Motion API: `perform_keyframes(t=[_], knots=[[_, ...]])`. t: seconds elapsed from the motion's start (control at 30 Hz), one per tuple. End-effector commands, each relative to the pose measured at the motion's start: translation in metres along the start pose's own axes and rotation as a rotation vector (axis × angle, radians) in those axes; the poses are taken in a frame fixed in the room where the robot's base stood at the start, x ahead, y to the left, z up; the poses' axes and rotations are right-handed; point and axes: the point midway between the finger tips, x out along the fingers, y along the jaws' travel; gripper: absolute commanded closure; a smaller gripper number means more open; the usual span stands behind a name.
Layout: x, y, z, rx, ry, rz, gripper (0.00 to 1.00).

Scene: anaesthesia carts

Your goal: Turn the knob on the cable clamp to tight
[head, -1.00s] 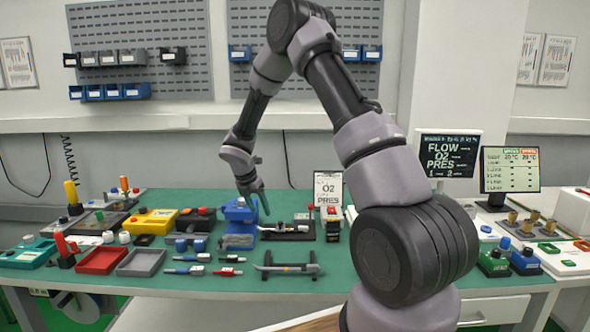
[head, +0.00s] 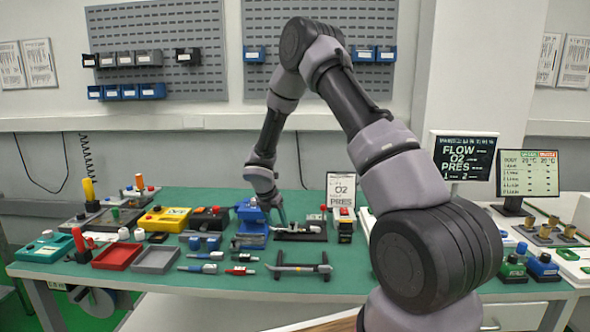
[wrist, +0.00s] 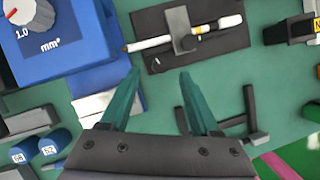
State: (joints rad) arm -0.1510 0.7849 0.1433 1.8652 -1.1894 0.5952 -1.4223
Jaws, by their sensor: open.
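A blue unit (head: 251,213) stands mid-bench; in the wrist view its blue top (wrist: 70,45) carries a grey-white knob (wrist: 30,13) with a red mark, beside the print "1.0 mm²". Right of it lies a black plate (head: 312,236), also in the wrist view (wrist: 215,45), bearing a white rod or cable (wrist: 215,27) under a small grey clamp piece (wrist: 182,34). I cannot tell which of these is the cable clamp; no tight marking is readable. My gripper (wrist: 159,75) is open and empty, its teal fingers apart above the bench between blue unit and plate; it also shows in the head view (head: 282,215).
A black stand with a bar (head: 300,269) lies in front of the plate. Red (head: 117,257) and grey (head: 155,260) trays and several pen-like tools lie left. An O2 sign (head: 341,188) stands behind right. Some green mat between them is bare.

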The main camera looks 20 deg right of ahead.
Motion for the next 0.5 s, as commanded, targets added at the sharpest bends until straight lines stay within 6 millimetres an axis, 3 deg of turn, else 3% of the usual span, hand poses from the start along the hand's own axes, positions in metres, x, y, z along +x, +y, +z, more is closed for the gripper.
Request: perform_keyframes(t=[0.3,0.5], knots=[[-0.066,0.000,0.000,0.002,-0.001,0.002,0.37],[-0.097,-0.023,0.012,0.176,0.035,-0.005,0.37]])
